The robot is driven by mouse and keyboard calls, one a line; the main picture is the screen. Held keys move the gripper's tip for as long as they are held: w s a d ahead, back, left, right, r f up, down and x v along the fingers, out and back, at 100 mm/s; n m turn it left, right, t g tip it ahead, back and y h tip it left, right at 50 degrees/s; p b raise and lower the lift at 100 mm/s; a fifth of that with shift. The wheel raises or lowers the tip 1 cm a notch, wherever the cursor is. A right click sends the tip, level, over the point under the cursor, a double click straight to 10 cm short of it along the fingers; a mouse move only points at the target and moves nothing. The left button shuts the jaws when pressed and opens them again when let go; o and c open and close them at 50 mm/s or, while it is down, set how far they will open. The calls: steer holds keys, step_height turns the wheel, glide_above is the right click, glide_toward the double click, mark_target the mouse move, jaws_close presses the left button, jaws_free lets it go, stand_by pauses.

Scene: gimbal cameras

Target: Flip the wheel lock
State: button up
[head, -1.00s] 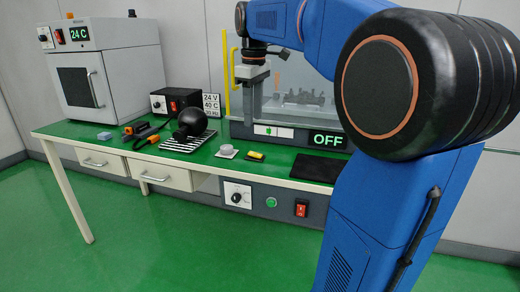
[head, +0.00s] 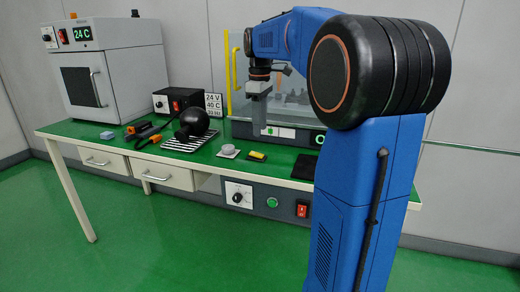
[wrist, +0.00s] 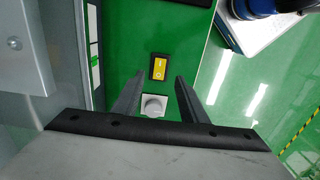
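A small yellow-and-black switch (head: 257,156) lies on the green bench top, right of a round grey knob on a pale plate (head: 228,151). I cannot tell for sure whether this switch is the wheel lock. In the wrist view the yellow switch (wrist: 159,68) shows between and just beyond the fingertips, with the grey knob (wrist: 153,105) nearer, between the fingers. My gripper (wrist: 160,77) is open and empty, pointing down over the bench. In the head view my gripper (head: 258,112) hangs in front of the clear-walled machine, above bench height.
The clear-walled machine (head: 300,100) stands close behind my gripper. A black ball on a striped plate (head: 194,123), tools (head: 145,130) and a power box (head: 177,101) are to the left. A black mat (head: 304,167) lies to the right. The floor in front is clear.

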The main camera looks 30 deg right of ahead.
mark_target(260, 155)
step_height(260, 155, down, 9)
steer(key=shift+f, duration=0.15)
steer(key=shift+c, duration=0.6)
